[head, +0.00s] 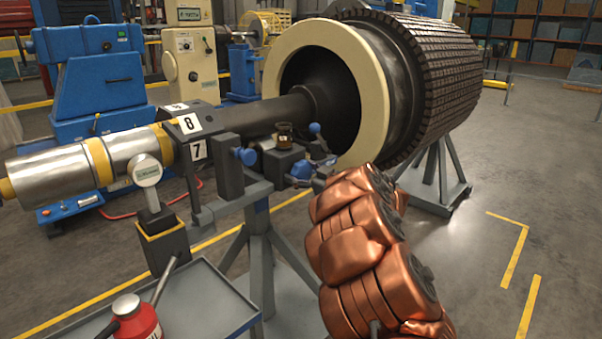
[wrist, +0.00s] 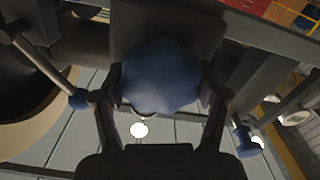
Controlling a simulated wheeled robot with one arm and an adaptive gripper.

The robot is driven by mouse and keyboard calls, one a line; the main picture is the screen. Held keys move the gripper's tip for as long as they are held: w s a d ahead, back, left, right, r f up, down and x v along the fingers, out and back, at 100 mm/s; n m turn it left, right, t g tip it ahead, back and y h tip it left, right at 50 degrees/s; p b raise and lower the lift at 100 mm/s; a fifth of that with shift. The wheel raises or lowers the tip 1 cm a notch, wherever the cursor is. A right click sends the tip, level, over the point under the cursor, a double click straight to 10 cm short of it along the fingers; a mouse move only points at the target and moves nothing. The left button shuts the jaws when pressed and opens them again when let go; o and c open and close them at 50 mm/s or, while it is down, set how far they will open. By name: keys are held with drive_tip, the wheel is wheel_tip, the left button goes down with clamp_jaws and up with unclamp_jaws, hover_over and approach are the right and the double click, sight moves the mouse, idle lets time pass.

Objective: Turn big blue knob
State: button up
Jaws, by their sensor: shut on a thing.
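The big blue knob (wrist: 160,76) fills the middle of the wrist view, with a lobed edge. My gripper (wrist: 160,98) has one finger on each side of it and is shut on it. In the head view the knob (head: 303,170) shows at the front of the stand's dark block, partly hidden by the end of my copper arm. My gripper's fingers are mostly hidden there. A smaller blue knob (head: 246,156) sits to the left on the stand, and a blue ball on a lever (head: 314,128) stands above the big knob.
The rotor (head: 300,110) with its cream ring and shaft lies on stands behind the knob. A tray table (head: 200,310) with a red can (head: 135,320) and a gauge (head: 147,172) stands front left. Open floor (head: 480,290) lies at the right.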

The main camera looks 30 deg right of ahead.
drive_tip(key=n+b, duration=0.1)
drive_tip(key=n, duration=0.2)
drive_tip(key=shift+f+n, duration=0.1)
drive_tip(key=shift+n, duration=0.3)
drive_tip(key=shift+a+n+b, duration=0.1)
drive_tip(key=shift+n+b, duration=0.7)
drive_tip(key=shift+n, duration=1.2)
drive_tip(key=o, duration=1.2)
drive_tip(key=v, duration=1.2)
